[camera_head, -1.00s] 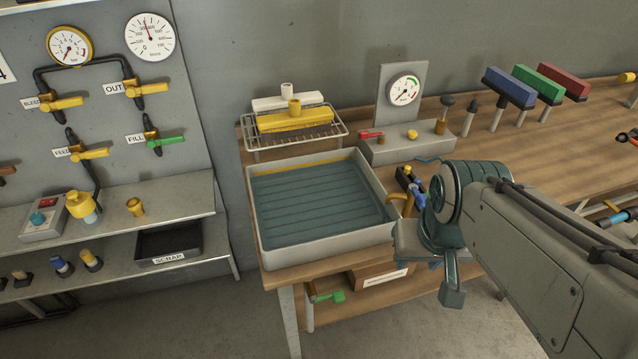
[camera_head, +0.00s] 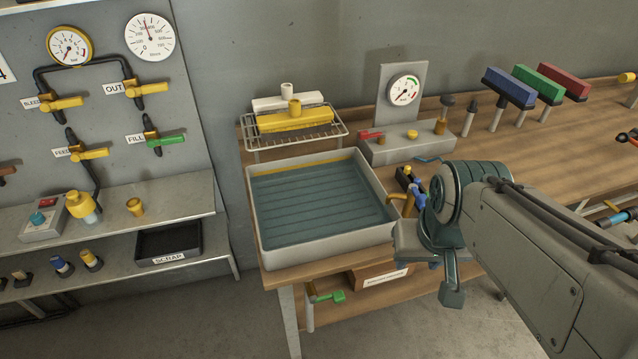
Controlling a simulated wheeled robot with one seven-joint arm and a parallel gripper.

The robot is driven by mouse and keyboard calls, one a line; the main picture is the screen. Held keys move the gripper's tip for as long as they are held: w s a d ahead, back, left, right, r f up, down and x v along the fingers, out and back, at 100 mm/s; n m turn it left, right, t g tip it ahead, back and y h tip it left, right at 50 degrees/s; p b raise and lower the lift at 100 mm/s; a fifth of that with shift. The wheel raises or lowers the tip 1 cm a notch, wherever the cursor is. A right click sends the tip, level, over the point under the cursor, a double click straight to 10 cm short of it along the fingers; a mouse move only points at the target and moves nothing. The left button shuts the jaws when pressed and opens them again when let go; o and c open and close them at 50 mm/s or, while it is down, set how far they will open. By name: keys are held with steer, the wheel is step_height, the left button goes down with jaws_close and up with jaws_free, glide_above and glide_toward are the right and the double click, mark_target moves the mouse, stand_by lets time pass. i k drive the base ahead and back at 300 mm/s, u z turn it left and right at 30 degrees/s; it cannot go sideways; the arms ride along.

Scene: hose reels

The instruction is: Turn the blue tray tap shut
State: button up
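The grey tray (camera_head: 322,247) with a ribbed teal floor sits at the front left of the wooden bench. At its right side is a brass spout (camera_head: 407,202). The blue tap (camera_head: 419,189) is just beside the spout, partly hidden by my wrist. My gripper (camera_head: 415,240) is at the end of my arm, close by the tap at the tray's right edge. Its fingertips are not clearly visible. I cannot tell whether they touch the tap handle or how far apart they are.
A grey box (camera_head: 400,148) with a red lever and a gauge (camera_head: 404,90) stands behind the tap. A wire rack (camera_head: 325,135) holds a yellow block behind the tray. Blue, green and red blocks on posts stand to the right. A green-handled valve (camera_head: 331,297) is below the bench.

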mark_target(413, 189)
steer(key=z, duration=2.05)
steer(key=k, duration=0.5)
steer(key=u, duration=0.9)
